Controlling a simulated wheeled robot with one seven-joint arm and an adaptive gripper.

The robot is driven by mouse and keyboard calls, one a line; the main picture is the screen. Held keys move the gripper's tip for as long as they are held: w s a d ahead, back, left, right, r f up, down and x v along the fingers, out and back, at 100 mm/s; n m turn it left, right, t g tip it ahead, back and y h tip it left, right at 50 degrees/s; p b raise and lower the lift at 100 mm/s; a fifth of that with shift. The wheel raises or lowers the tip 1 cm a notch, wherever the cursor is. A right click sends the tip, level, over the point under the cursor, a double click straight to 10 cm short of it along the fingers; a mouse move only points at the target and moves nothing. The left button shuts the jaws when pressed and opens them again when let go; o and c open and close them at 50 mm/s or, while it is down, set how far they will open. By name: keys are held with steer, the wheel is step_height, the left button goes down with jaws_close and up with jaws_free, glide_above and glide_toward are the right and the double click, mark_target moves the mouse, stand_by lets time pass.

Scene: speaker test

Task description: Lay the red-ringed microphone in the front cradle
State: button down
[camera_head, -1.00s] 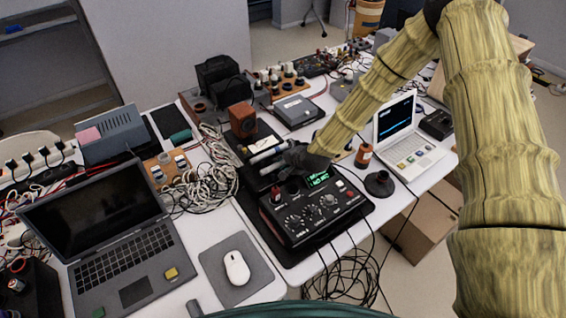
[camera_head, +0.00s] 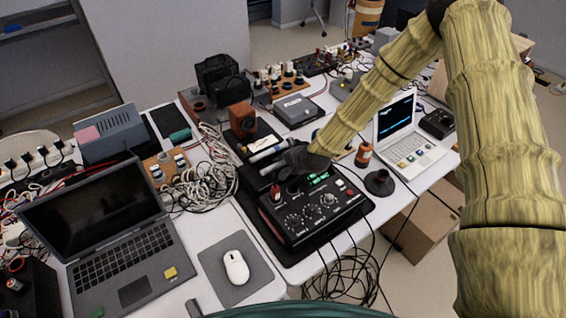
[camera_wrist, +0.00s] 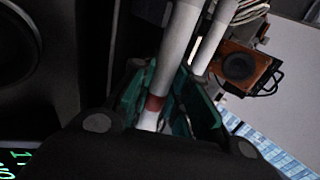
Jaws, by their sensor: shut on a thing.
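The red-ringed microphone (camera_wrist: 178,45) is a white rod with a dull red band, between the teal fingers of my gripper (camera_wrist: 166,98) in the wrist view. My gripper is shut on it near the band. A second white rod (camera_wrist: 213,42) lies beside it to the right, apart from the held one. In the head view my gripper (camera_head: 290,160) is low behind the black mixer, with pale rods (camera_head: 264,144) just to its left. The cradles are dark and mostly hidden by my gripper; I cannot tell whether the held microphone touches the front one.
The black mixer (camera_head: 312,212) with a green display stands just in front of my gripper. A small brown speaker (camera_head: 241,117) stands behind the rods. Tangled white cables (camera_head: 212,170) lie left, a white laptop (camera_head: 405,142) right. A black stand base (camera_head: 379,183) is near the right edge.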

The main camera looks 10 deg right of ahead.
steer(key=c, duration=1.3)
jaws_free()
steer(key=shift+s, duration=0.1)
steer(key=v, duration=1.2)
